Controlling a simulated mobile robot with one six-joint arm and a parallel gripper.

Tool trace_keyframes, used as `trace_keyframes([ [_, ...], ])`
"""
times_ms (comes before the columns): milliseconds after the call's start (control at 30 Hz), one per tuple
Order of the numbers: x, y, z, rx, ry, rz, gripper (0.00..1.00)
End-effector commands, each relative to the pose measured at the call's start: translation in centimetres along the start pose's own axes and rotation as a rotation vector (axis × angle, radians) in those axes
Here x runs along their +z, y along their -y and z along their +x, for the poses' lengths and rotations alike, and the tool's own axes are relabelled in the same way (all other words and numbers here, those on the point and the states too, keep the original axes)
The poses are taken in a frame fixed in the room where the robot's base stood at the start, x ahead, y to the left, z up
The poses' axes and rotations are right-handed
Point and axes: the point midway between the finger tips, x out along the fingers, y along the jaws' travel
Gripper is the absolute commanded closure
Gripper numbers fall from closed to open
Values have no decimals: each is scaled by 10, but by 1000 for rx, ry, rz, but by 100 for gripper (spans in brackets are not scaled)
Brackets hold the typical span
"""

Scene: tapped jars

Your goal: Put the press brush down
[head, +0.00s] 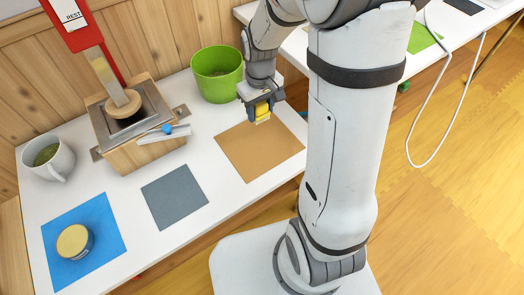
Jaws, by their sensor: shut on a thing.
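My gripper (261,106) points down above the back part of the tan mat (262,152) on the white table. It is shut on a small yellow thing, the press brush (262,113), of which only a small part shows between and below the jaws. The rest of the brush is hidden by the gripper. I cannot tell whether the brush touches the mat or hangs a little above it.
A green pot (217,76) stands close behind and left of my gripper. A wooden press (140,150) with a red lever and blue knob, a white mug (47,160), an empty grey mat (175,196) and a jar (74,242) on a blue mat (105,222) are farther left.

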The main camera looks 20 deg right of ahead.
Motion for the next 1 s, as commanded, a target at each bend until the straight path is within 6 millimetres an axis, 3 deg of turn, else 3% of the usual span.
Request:
trace_keyframes([
  [167, 6, 2, 10, 0, 0, -20, 73],
  [400, 7, 2, 52, -1, 3, -22, 73],
  [667, 7, 1, 75, 0, 2, -21, 73],
  [833, 7, 1, 100, -1, 3, -21, 73],
  [1000, 7, 1, 105, 0, 0, -20, 73],
])
